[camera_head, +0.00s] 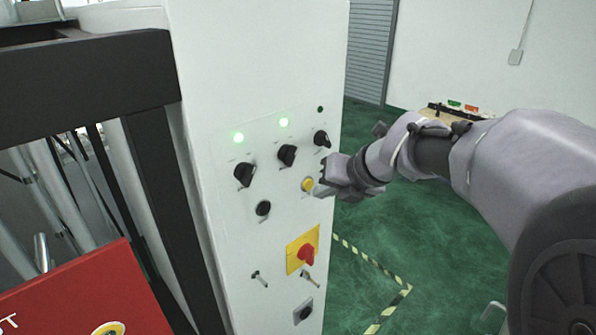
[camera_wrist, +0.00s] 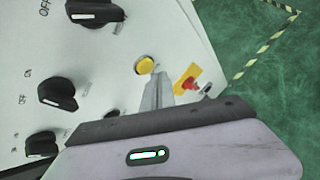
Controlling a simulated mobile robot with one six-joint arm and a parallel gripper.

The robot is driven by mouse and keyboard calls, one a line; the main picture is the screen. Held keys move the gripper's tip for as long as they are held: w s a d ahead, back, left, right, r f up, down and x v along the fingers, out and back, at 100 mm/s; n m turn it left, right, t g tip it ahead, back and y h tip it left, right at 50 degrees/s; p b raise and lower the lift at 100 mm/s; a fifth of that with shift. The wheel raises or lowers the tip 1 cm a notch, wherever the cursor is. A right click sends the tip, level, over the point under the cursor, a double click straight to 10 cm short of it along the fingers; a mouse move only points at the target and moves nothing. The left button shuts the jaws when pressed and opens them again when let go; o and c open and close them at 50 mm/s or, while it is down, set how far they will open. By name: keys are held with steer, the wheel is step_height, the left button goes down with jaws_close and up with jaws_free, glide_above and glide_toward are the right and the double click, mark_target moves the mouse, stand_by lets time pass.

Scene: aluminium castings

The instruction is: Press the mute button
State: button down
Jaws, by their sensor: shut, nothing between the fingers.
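A yellow round button (camera_head: 308,184) sits on the white control panel (camera_head: 235,215), below and left of the upper right black knob. It also shows in the wrist view (camera_wrist: 144,65), just beyond the fingertips. I cannot read a mute label on it. My gripper (camera_head: 326,186) is shut and empty, its tips beside the yellow button in the head view. In the wrist view my gripper's fingers (camera_wrist: 157,88) point at the button's lower edge. Whether they touch it I cannot tell.
Several black knobs (camera_head: 244,174) surround the button. A red rotary switch on a yellow plate (camera_head: 293,252) is below. Two green lamps (camera_head: 238,138) glow above. A dark frame (camera_head: 165,175) stands left, a red panel (camera_head: 85,295) lower left. Green floor lies right.

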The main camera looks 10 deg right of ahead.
steer(key=shift+s+d+b, duration=0.15)
steer(key=shift+s+d, duration=0.6)
steer(key=shift+s, duration=0.3)
steer(key=shift+s+d+b, duration=0.15)
steer(key=shift+s+d, duration=0.6)
steer(key=shift+s, duration=0.25)
